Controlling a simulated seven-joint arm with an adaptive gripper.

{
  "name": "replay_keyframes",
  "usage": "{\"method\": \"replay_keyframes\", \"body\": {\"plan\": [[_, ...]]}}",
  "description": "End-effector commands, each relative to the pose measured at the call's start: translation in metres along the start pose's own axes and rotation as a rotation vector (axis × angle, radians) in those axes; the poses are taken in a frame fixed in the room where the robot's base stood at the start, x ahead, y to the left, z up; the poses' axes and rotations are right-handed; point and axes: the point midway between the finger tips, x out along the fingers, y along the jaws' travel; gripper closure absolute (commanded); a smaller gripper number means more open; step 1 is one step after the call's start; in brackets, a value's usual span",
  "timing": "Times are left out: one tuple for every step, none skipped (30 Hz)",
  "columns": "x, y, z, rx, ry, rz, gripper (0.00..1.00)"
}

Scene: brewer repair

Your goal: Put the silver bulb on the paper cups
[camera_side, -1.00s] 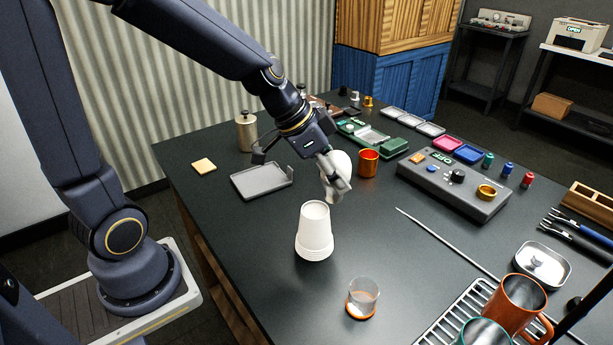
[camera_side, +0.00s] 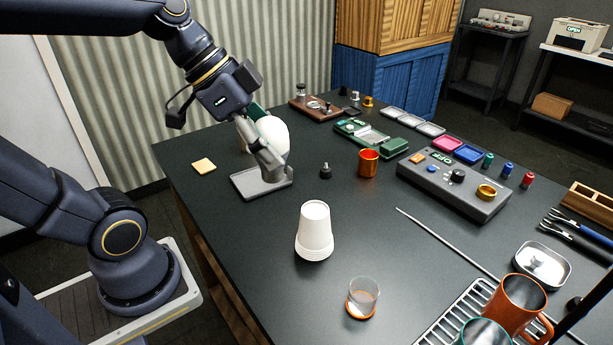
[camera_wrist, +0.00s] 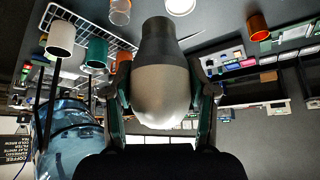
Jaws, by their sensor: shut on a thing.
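The silver bulb (camera_side: 276,131) is pale and rounded in the side view, held above the table at the back left. In the wrist view the bulb (camera_wrist: 161,92) has a smooth silver body and a dark neck pointing away from my palm. My gripper (camera_side: 266,145) is shut on the bulb, with one finger on each side of it. The near finger hides part of the bulb in the side view. The paper cups (camera_side: 314,232) stand upside down in a white stack on the table, to the right of and nearer than my gripper. They are apart from the bulb.
A grey tray (camera_side: 245,187) lies below my gripper. A small dark knob (camera_side: 325,171) and an orange cup (camera_side: 368,163) stand behind the paper cups. A clear glass (camera_side: 362,298) stands in front of them.

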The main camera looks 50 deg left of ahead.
Motion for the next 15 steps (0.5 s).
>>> {"method": "replay_keyframes", "body": {"plan": [[0.013,-0.007,-0.006,-0.005,-0.006,0.004,0.81],[0.02,-0.011,-0.01,-0.005,-0.005,0.004,0.81],[0.03,-0.016,-0.015,-0.003,-0.005,0.004,0.81],[0.038,-0.018,-0.015,-0.005,-0.005,0.006,0.81],[0.046,-0.021,-0.015,-0.004,-0.006,0.006,0.81],[0.056,-0.024,-0.016,-0.006,-0.004,0.004,0.81],[0.063,-0.026,-0.017,-0.003,-0.004,0.004,0.81],[0.069,-0.028,-0.017,-0.004,-0.003,0.004,0.81],[0.076,-0.03,-0.017,-0.003,-0.003,0.003,0.81],[0.08,-0.032,-0.018,-0.003,-0.003,0.003,0.81],[0.084,-0.033,-0.018,-0.002,-0.001,0.002,0.81],[0.088,-0.034,-0.019,-0.001,0.0,0.002,0.81],[0.089,-0.035,-0.019,0.0,0.0,0.001,0.81],[0.091,-0.036,-0.019,0.0,0.001,0.0,0.81],[0.094,-0.037,-0.019,-0.001,0.0,0.0,0.81]]}}
